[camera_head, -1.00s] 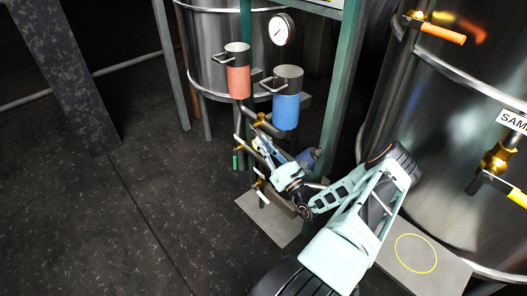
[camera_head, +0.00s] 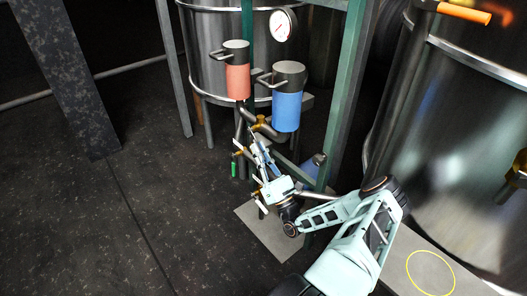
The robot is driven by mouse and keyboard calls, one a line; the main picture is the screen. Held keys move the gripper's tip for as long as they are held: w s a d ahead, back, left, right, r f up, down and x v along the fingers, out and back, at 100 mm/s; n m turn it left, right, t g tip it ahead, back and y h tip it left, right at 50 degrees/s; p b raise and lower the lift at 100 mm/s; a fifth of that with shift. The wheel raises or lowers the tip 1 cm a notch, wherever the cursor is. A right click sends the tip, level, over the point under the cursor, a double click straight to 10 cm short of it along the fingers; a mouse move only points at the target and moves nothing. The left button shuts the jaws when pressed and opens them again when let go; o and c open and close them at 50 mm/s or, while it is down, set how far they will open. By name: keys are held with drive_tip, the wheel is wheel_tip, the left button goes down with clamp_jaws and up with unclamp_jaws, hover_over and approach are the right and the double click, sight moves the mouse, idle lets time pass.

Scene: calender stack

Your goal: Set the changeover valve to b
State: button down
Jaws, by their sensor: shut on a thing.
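The changeover valve shows as a brass body (camera_head: 261,122) on the pipe joining a red canister (camera_head: 237,78) and a blue canister (camera_head: 287,100). My gripper (camera_head: 259,147) is just below this brass body, pointing up toward it. It is shut on a thin part there, seemingly the valve's lever, though the fingers hide most of it. I cannot read any a or b mark, and the lever's exact angle is unclear.
A green frame post (camera_head: 338,110) stands just right of the canisters, close to my arm. A gauge (camera_head: 282,26) hangs above. A green-tipped handle (camera_head: 234,170) hangs at lower left. A large steel tank (camera_head: 465,130) fills the right.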

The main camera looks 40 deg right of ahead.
drive_tip(key=shift+f, duration=0.15)
idle(0.5)
drive_tip(key=c, duration=2.2)
unclamp_jaws()
drive_tip(key=shift+c, duration=0.2)
wheel_tip(320, 180, up, 10)
drive_tip(key=shift+r, duration=0.1)
drive_tip(key=shift+c, duration=0.4)
